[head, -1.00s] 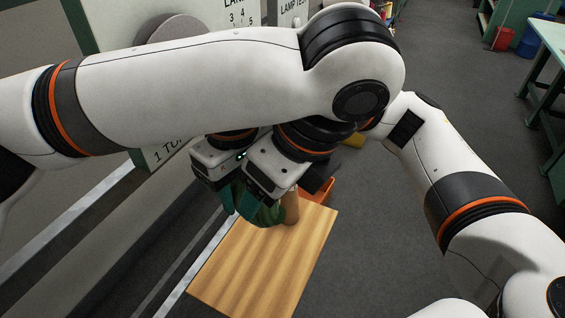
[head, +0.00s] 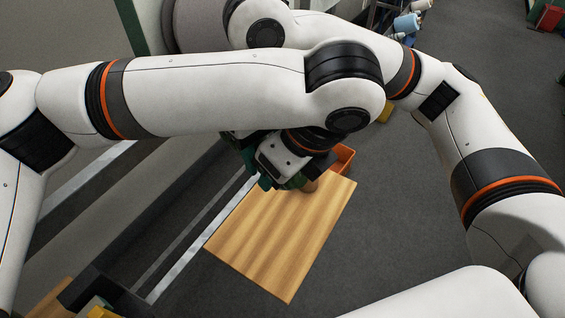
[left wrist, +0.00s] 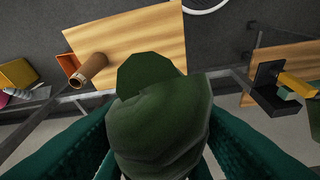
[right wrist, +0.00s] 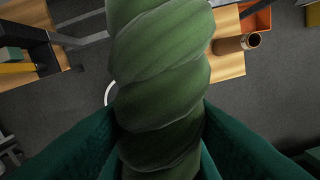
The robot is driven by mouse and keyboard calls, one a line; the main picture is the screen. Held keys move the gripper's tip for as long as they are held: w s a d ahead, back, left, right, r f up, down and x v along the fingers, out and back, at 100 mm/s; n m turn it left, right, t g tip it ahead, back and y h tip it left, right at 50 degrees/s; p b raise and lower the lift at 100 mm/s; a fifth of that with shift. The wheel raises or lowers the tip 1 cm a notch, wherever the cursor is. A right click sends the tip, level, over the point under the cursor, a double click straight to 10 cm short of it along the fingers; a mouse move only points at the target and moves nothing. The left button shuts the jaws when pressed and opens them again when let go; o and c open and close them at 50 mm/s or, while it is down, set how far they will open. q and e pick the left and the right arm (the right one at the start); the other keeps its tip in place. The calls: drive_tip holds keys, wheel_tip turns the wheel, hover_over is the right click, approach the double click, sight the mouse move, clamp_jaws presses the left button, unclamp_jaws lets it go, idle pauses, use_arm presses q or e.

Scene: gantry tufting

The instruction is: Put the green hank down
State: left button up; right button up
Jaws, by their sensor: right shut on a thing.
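The green hank (right wrist: 160,85) is a thick, twisted roll of yarn. In the right wrist view it stands between the teal fingers of my right gripper (right wrist: 158,135), which is shut on it. In the left wrist view a green hank surface (left wrist: 158,125) fills the space between the teal fingers of my left gripper (left wrist: 160,140). They flank it closely, but whether they clamp it is unclear. In the head view my left gripper (head: 280,180) is over the far edge of a wooden board (head: 280,240); my arms hide the right gripper and most of the hank.
An orange bin (head: 344,157) and a brown cylinder (left wrist: 91,70) are at the board's far end. A pale rail (head: 180,275) runs left of the board. Another wooden surface with a black holder (left wrist: 275,88) shows in the left wrist view. The board's near part is clear.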

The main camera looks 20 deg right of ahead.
use_arm(q)
drive_tip(key=c, duration=0.3)
drive_tip(key=shift+a, duration=0.1)
drive_tip(key=shift+c, duration=0.5)
use_arm(e)
drive_tip(key=o, duration=1.1)
drive_tip(key=shift+d, duration=0.1)
